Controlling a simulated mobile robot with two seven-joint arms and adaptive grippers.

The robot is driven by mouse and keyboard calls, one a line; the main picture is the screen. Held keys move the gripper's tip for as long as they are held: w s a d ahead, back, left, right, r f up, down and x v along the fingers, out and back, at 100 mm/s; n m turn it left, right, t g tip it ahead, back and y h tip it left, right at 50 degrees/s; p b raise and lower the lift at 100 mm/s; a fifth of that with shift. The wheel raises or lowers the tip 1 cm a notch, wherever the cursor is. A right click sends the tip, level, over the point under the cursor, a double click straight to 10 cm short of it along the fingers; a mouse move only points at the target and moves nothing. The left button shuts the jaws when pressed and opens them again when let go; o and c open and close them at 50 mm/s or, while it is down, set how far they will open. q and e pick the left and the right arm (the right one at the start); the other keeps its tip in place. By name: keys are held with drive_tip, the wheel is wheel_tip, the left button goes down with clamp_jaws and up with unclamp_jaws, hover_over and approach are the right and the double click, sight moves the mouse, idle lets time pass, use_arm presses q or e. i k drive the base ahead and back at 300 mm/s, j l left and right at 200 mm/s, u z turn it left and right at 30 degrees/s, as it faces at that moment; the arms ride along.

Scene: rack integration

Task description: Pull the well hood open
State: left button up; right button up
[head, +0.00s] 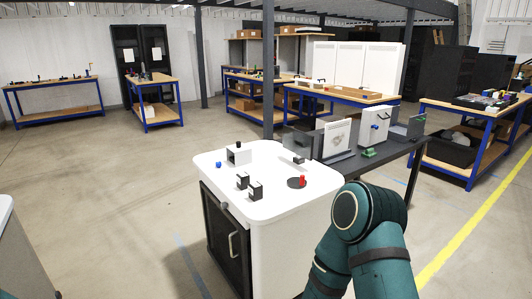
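I cannot tell for sure which thing is the well hood. A white cabinet (285,228) with a rounded white top stands in front of me. Its left face has a dark panel (220,240) with a pale vertical bar handle (232,246), and the panel looks shut. On the top are a small white box, several small black blocks, a blue knob (218,164) and a red piece on a dark disc (297,182). My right arm's teal links cover the cabinet's right front corner. Neither gripper shows in the head view, and nothing visible touches the handle.
A dark table (390,155) with panels and a white box stands behind the cabinet on the right. Blue-framed workbenches line the back and right. A dark post (268,70) rises behind the cabinet. A white edge (20,260) shows at lower left. The floor between is clear.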

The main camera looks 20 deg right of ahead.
sight(242, 153)
drive_tip(key=i+j+z, duration=0.25)
drive_tip(key=z, duration=0.15)
drive_tip(key=i+j+z, duration=0.4)
drive_tip(key=i+j, duration=0.3)
drive_tip(key=i+j+z, duration=0.1)
drive_tip(key=i+j, duration=0.15)
drive_tip(key=j, duration=0.3)
drive_tip(key=i+j, duration=0.3)
drive_tip(key=i+j+z, duration=0.1)
drive_tip(key=i+j, duration=0.15)
drive_tip(key=j, duration=0.3)
drive_tip(key=i+j+z, duration=0.3)
drive_tip(key=i+j, duration=0.15)
drive_tip(key=j, duration=0.3)
drive_tip(key=i+j+z, duration=0.15)
drive_tip(key=j, duration=0.25)
drive_tip(key=z, duration=1.2)
